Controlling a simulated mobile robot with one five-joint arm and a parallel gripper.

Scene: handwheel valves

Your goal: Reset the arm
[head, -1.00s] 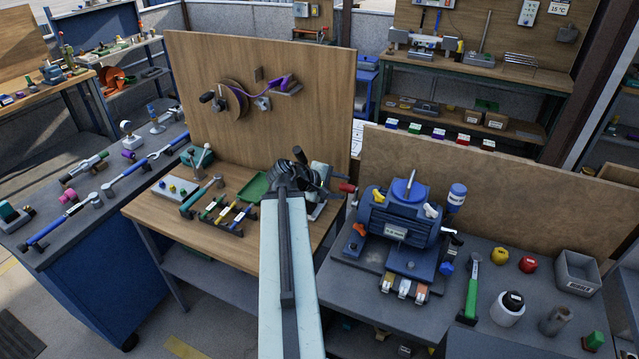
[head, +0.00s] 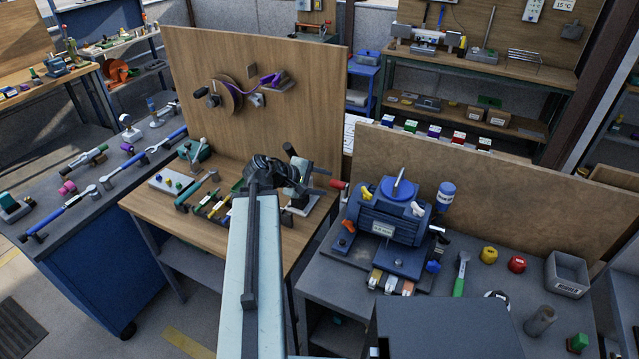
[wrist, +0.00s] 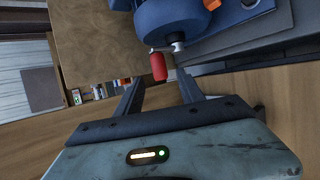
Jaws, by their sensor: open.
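My arm rises through the middle of the head view, ending in a dark wrist part; the fingers are not clear there. In the wrist view my gripper (wrist: 160,78) is open, its two dark fingers apart with nothing held. A red handle on a small metal crank (wrist: 158,66) shows beyond the gap between the fingertips. It appears to be the red handle (head: 339,185) left of the blue motor (head: 388,222) in the head view. A brown handwheel (head: 229,97) with a dark knob is mounted on the upright wooden board, with a purple-handled lever (head: 270,80) beside it.
A wooden bench (head: 146,207) with tools and a clamp-like fixture (head: 303,190) lies beside my arm. The grey bench on the right holds a hammer (head: 461,275), yellow and red knobs, and a grey bin (head: 567,275). A blue cabinet (head: 95,285) stands left.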

